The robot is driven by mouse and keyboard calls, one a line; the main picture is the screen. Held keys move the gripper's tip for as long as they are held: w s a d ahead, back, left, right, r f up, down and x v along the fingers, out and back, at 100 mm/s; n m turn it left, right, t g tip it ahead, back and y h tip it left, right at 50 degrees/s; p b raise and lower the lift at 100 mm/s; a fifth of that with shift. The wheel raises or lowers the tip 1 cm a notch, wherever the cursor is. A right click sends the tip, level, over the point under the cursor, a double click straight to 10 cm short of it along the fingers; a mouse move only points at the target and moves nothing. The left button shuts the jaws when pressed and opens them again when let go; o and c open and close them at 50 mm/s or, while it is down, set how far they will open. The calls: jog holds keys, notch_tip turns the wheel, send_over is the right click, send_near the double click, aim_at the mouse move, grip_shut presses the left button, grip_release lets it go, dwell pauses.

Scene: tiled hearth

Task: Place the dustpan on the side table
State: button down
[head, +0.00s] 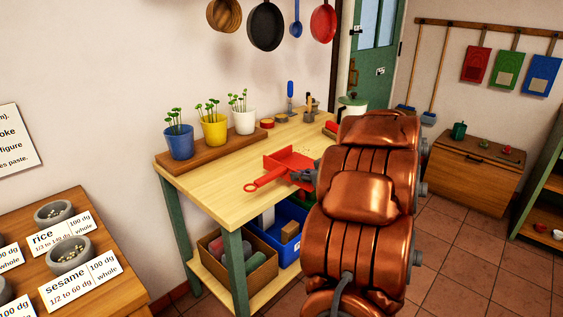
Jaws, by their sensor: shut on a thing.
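A red dustpan (288,160) with a looped handle shows in the head view, over the front edge of a light wooden table (212,178) with green legs. My gripper (301,176) is at the dustpan's near side and is shut on it. My copper-coloured arm hides part of the gripper and the table's right end. I cannot tell whether the dustpan touches the tabletop or hangs just above it.
Blue (179,142), yellow (214,131) and white (244,121) plant pots stand on a board at the table's back. Tools stand farther right. A cardboard box (262,277) and blue crate (288,251) fill the lower shelf. The table's front left is clear.

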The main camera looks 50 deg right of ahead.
aim_at(266, 162)
jog(key=w, duration=0.4)
jog(key=w+f, duration=0.1)
jog(key=w, duration=0.4)
jog(key=w+d, duration=0.1)
jog(key=w, duration=0.4)
jog(key=shift+w+f, duration=0.1)
jog(key=shift+f, duration=0.05)
jog(key=shift+w+f, duration=0.1)
jog(key=shift+f, duration=1.6)
jog(key=shift+f, duration=0.15)
jog(key=c, duration=1.3)
grip_release()
jog(key=shift+r, duration=0.2)
jog(key=v, duration=1.2)
jog(key=shift+f, duration=0.15)
